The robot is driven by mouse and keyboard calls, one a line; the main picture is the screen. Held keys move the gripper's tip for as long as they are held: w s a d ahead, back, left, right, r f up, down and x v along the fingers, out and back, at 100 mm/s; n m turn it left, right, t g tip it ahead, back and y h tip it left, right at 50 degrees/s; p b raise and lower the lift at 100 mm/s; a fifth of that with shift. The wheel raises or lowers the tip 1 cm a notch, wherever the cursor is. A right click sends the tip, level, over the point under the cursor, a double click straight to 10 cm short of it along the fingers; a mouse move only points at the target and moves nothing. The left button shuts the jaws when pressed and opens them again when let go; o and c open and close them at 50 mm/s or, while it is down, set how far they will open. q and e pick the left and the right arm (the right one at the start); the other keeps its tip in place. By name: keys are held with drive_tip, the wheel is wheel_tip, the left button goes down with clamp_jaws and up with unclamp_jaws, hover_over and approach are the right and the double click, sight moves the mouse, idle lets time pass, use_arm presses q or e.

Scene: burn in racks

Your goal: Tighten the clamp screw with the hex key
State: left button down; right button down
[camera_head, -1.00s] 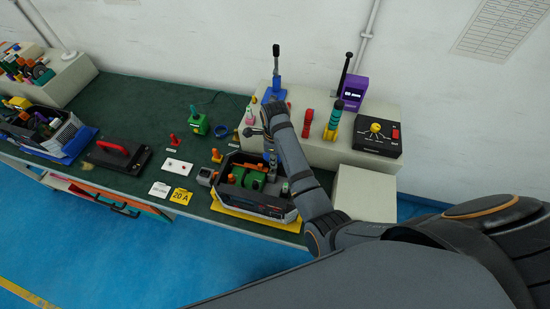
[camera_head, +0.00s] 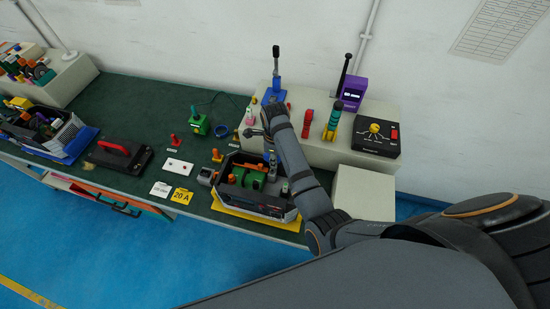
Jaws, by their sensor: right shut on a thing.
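My right arm reaches in from the right. Its gripper (camera_head: 254,132) is small and dark here, in front of the raised grey shelf, above the far side of an open black tray (camera_head: 279,216). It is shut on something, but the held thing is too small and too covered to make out. I cannot clearly pick out the hex key or the clamp screw. The tray stands on a yellow base and holds a green part (camera_head: 250,178), orange pieces and other small parts. My left gripper is not in view.
The grey shelf (camera_head: 340,155) carries a blue-based lever (camera_head: 276,88), a purple device (camera_head: 354,90) and a black box with a yellow knob (camera_head: 376,136). A red-handled black block (camera_head: 119,155) and a white plate (camera_head: 178,167) lie left.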

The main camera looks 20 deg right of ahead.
drive_tip(key=shift+p, duration=0.5)
idle(0.8)
drive_tip(key=shift+f, duration=0.9)
drive_tip(key=c, duration=1.2)
unclamp_jaws()
drive_tip(key=shift+o, duration=0.2)
drive_tip(key=shift+r, duration=0.4)
wheel_tip(320, 180, up, 11)
drive_tip(key=shift+r, duration=0.1)
